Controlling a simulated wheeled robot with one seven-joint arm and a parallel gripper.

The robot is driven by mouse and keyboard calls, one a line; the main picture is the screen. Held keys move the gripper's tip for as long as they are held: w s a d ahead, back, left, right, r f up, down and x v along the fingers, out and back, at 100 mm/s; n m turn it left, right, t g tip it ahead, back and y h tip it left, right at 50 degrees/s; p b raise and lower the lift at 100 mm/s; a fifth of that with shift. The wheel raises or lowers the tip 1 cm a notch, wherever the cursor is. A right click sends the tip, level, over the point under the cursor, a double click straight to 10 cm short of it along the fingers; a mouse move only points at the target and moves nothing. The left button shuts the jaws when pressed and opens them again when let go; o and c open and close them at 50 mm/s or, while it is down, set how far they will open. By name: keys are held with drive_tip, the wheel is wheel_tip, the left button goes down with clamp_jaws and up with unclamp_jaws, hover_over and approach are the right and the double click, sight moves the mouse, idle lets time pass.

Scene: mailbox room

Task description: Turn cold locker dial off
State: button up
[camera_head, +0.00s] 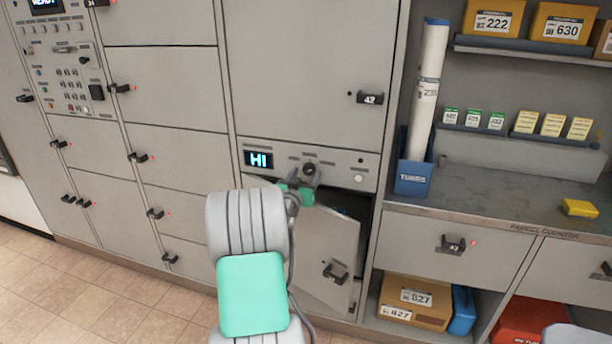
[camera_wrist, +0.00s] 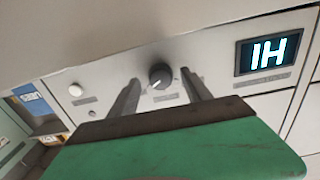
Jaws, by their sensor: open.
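The black round dial (camera_head: 309,170) sits on the locker's narrow control panel, between a small display (camera_head: 259,159) reading "HI" and a white button (camera_head: 359,178). In the wrist view the dial (camera_wrist: 160,75) has a white pointer mark, and the display (camera_wrist: 269,52) appears upside down. My gripper (camera_head: 311,178) is at the panel, just below the dial in the head view. In the wrist view my gripper (camera_wrist: 158,88) is open, with one finger on each side of the dial and gaps visible. Whether the fingertips touch the panel is unclear.
A locker door (camera_head: 325,255) below the panel stands ajar, close under my arm. A closed door (camera_head: 310,70) is above. To the right is a parcel counter (camera_head: 480,200) with a blue tube holder (camera_head: 413,176) and a yellow box (camera_head: 579,208).

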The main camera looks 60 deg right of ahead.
drive_tip(key=shift+w+d, duration=0.1)
drive_tip(key=shift+d, duration=0.35)
clamp_jaws()
idle(0.3)
